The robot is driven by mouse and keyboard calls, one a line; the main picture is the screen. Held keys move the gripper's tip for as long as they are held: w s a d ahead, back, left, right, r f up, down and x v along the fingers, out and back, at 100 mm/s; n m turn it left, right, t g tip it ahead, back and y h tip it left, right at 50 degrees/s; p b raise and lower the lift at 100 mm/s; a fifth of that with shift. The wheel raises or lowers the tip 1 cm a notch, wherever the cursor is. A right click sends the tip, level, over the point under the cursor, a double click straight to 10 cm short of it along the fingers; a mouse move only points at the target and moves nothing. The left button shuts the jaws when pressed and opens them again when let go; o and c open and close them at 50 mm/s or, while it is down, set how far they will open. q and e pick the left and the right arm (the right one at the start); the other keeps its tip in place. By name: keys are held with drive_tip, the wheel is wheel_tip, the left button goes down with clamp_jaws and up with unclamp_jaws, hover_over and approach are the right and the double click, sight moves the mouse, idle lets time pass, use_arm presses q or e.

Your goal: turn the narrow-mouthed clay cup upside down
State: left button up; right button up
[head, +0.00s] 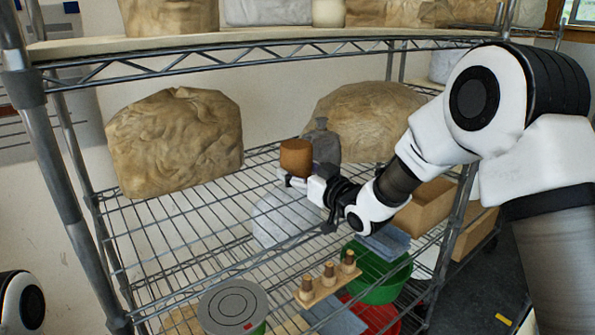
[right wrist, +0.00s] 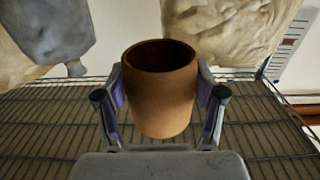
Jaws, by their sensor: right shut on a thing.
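A brown clay cup (head: 296,157) is in the fingers of my right gripper (head: 291,178), over the wire shelf. In the right wrist view the cup (right wrist: 160,98) stands between the two fingers of the gripper (right wrist: 161,103), which press on its sides. Its dark open mouth faces up and its body tapers toward the bottom. It looks upright and raised off the wires, but its underside is partly hidden. My left gripper is out of the head view; only a piece of my left arm shows at the lower left edge.
A wrapped tan bundle (head: 175,140) stands left on the wire shelf (head: 160,235), another (head: 375,115) behind right. A grey lumpy object (head: 321,143) is close behind the cup. A board with wooden pegs (head: 328,282) and a round grey lid (head: 233,307) are lower. An upper shelf (head: 240,38) hangs above.

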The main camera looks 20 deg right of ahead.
sight(295, 207)
drive_tip(key=shift+a+f, duration=0.1)
drive_tip(key=shift+f, duration=0.3)
drive_tip(key=f+b, duration=0.1)
drive_tip(key=s+a+b, duration=0.1)
drive_tip(key=b, duration=0.1)
drive_tip(key=shift+s+a+f, duration=0.2)
drive_tip(key=shift+s+f, duration=0.1)
drive_tip(key=shift+f, duration=0.1)
drive_tip(key=shift+w+d+f+b, duration=0.2)
drive_tip(key=shift+f+b, duration=0.2)
drive_tip(key=shift+f, duration=0.2)
drive_tip(key=shift+w+d+f+b, duration=0.15)
drive_tip(key=shift+f+b, duration=0.25)
drive_tip(key=shift+f, duration=0.2)
drive_tip(key=shift+w+f, duration=0.15)
drive_tip(key=shift+f, duration=0.25)
drive_tip(key=shift+s+a+r, duration=0.15)
drive_tip(key=shift+s+r, duration=0.15)
drive_tip(key=shift+s, duration=0.05)
drive_tip(key=shift+w+f+b, duration=0.2)
drive_tip(key=shift+f+b, duration=0.1)
drive_tip(key=shift+s+f, duration=0.1)
drive_tip(key=shift+f, duration=0.05)
drive_tip(key=shift+s+f+b, duration=0.1)
drive_tip(key=shift+f+b, duration=0.25)
drive_tip(key=shift+b, duration=0.1)
